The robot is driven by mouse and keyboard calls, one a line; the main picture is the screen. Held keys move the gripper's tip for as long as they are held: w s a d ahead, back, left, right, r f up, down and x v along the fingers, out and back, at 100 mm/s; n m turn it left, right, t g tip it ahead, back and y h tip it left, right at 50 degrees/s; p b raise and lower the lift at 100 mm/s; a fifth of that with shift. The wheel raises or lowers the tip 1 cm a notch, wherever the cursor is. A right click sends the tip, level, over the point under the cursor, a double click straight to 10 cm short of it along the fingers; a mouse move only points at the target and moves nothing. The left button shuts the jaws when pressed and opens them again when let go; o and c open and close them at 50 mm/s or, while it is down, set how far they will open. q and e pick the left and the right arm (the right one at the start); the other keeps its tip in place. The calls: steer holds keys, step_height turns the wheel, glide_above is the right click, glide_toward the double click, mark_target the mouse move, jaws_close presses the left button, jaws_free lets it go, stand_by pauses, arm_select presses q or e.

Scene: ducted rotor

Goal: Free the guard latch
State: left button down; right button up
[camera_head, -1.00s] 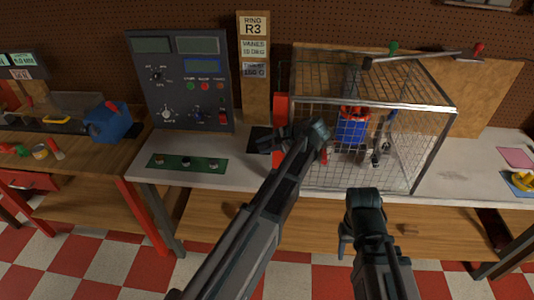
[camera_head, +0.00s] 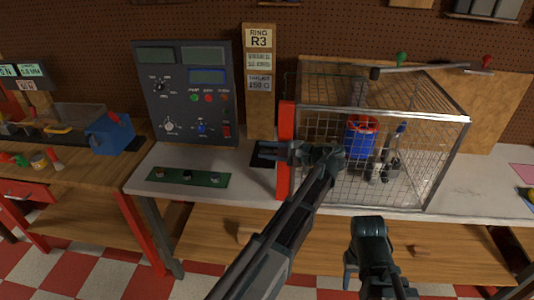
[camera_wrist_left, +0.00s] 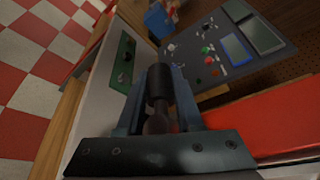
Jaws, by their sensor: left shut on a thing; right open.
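The wire mesh guard (camera_head: 445,115) stands on the bench around a blue and red unit (camera_head: 360,140). A red upright (camera_head: 286,120) runs along the guard's left front edge; it also shows at the right of the left wrist view (camera_wrist_left: 270,122). My left gripper (camera_head: 272,150) lies across the red upright, fingers pointing left. In the left wrist view it is shut on a dark round handle (camera_wrist_left: 160,85), apparently the guard latch. My right gripper (camera_head: 366,228) is open and empty, low before the bench.
A control panel (camera_head: 185,95) stands left of the guard, with a green button strip (camera_head: 188,177) before it. The white bench top (camera_head: 240,195) is clear between strip and guard.

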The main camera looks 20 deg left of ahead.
stand_by(0.3)
arm_select(q)
steer(key=c, duration=0.8)
jaws_free()
steer(key=shift+c, duration=0.2)
steer(key=shift+r+p, duration=0.25)
steer(key=shift+p, duration=0.05)
step_height(320, 180, up, 3)
steer(key=p, duration=0.3)
steer(key=shift+w+r, duration=0.1)
steer(key=shift+r, duration=0.1)
steer(key=s+d, duration=0.3)
steer(key=s, duration=0.4)
steer(key=s+d+r+p, duration=0.1)
steer(key=s+d, duration=0.2)
steer(key=s, duration=0.5)
steer(key=shift+d, duration=0.3)
steer(key=shift+w, duration=0.1)
